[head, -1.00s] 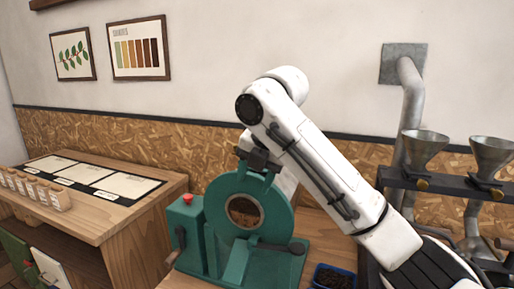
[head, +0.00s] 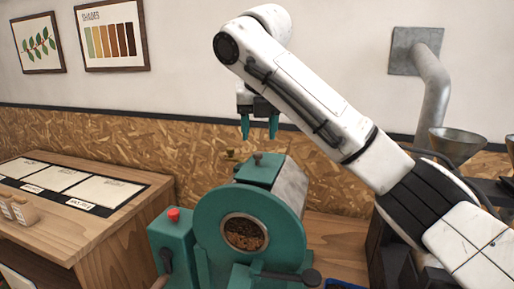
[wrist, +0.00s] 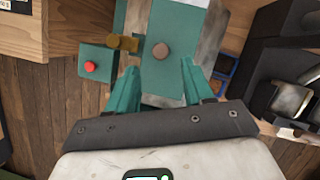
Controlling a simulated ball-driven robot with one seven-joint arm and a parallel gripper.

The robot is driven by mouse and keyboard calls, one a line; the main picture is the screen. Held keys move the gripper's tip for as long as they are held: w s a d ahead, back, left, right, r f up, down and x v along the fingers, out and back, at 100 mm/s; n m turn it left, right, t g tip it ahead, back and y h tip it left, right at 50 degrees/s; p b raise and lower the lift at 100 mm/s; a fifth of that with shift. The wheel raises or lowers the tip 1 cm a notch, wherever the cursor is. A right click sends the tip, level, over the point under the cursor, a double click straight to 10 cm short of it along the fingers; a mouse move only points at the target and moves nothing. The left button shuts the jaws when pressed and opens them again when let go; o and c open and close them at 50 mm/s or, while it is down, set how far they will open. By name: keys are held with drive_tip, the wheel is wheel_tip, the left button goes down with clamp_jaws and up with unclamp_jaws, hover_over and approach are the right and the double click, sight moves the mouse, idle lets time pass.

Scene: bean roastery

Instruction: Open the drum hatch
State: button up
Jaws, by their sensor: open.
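The green roaster drum (head: 210,220) has a round front window with brown beans behind it. On its top lies a flat green hatch panel (head: 262,172) with a small brown knob (head: 257,158); the panel looks closed. The wrist view looks down on the hatch (wrist: 172,82) and the knob (wrist: 160,52). My gripper (head: 259,133) hangs above and behind the knob in the head view, its green fingers pointing down, apart and empty. In the wrist view my gripper (wrist: 160,74) has its fingertips to either side, just short of the knob. I see no contact.
A green box with a red button (head: 173,215) stands left of the drum. A brass fitting (wrist: 122,43) sits beside the hatch. A blue tray (wrist: 224,64) lies to the right. A wooden counter (head: 60,225) is at left, a metal hopper (head: 455,143) at right.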

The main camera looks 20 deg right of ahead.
sight(258, 153)
drive_tip(key=shift+p+x, duration=0.4)
drive_tip(key=shift+x, duration=2.65)
clamp_jaws()
